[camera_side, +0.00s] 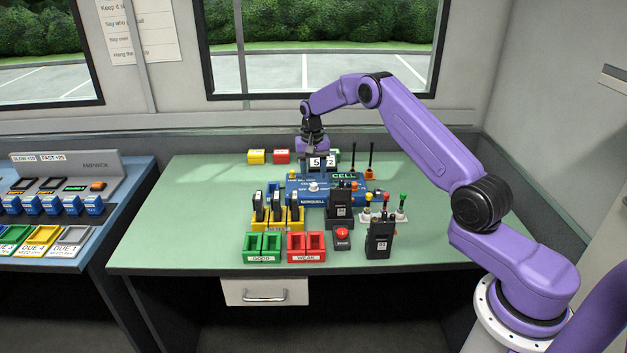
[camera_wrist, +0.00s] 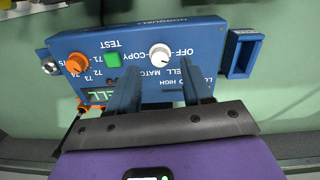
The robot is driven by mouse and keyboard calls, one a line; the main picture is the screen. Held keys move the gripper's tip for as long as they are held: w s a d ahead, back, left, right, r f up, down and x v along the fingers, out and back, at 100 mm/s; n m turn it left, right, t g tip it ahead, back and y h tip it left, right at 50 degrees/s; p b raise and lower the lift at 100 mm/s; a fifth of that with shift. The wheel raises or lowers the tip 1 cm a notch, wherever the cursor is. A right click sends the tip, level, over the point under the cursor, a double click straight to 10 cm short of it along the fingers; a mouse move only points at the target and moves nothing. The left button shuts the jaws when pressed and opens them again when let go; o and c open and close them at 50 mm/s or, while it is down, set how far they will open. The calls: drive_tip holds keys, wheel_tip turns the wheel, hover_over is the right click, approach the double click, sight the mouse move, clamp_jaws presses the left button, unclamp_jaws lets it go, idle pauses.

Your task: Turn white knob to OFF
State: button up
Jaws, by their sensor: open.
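The white knob (camera_wrist: 160,54) is on the face of a blue box (camera_wrist: 215,40) in the wrist view, which shows the panel upside down. The labels OFF, MATCH and COPY stand around it. I cannot clearly tell which one its pointer meets. My gripper (camera_wrist: 159,63) is open, with its two blue fingertips on either side of the knob in this view. I cannot tell whether they touch it. In the side view, the white knob (camera_side: 314,187) shows on the blue box (camera_side: 295,196), and my gripper (camera_side: 318,170) is above and behind it, its fingertips hard to see.
An orange knob (camera_wrist: 76,64) and a green button (camera_wrist: 113,59) share the panel. Two black handsets (camera_side: 379,237) stand at right, near a red button (camera_side: 342,234). Green trays (camera_side: 262,257) and red trays (camera_side: 306,257) are in front. The table's left side is clear.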

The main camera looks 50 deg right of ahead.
sight(314, 184)
drive_tip(key=shift+d+f, duration=0.1)
drive_tip(key=shift+f, duration=1.6)
clamp_jaws()
drive_tip(key=shift+n, duration=2.3)
unclamp_jaws()
drive_tip(key=shift+r, duration=0.1)
